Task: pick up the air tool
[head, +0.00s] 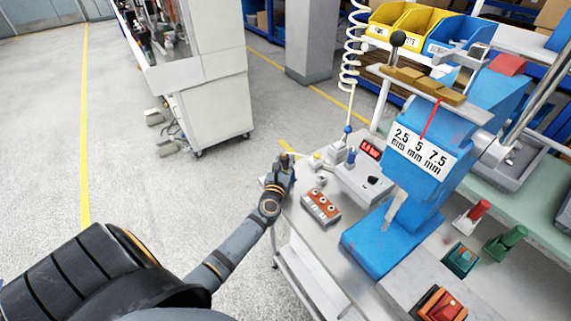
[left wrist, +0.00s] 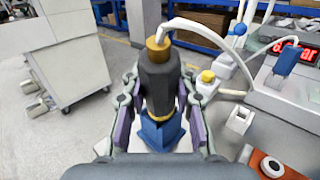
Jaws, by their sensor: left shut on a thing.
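The air tool (left wrist: 158,78) is a dark cylinder with a brass fitting on top and a white hose leading off to the right. My left gripper (left wrist: 160,98) has its fingers on both sides of the tool and is shut on it. A blue piece (left wrist: 162,132) shows at the tool's lower end; I cannot tell if it is a holder. In the head view my left gripper (head: 279,174) is at the left edge of the workbench and hides most of the tool. My right gripper is not in view.
A coiled white hose (head: 349,72) hangs above. A white machine (head: 212,105) stands beyond. The floor to the left is clear.

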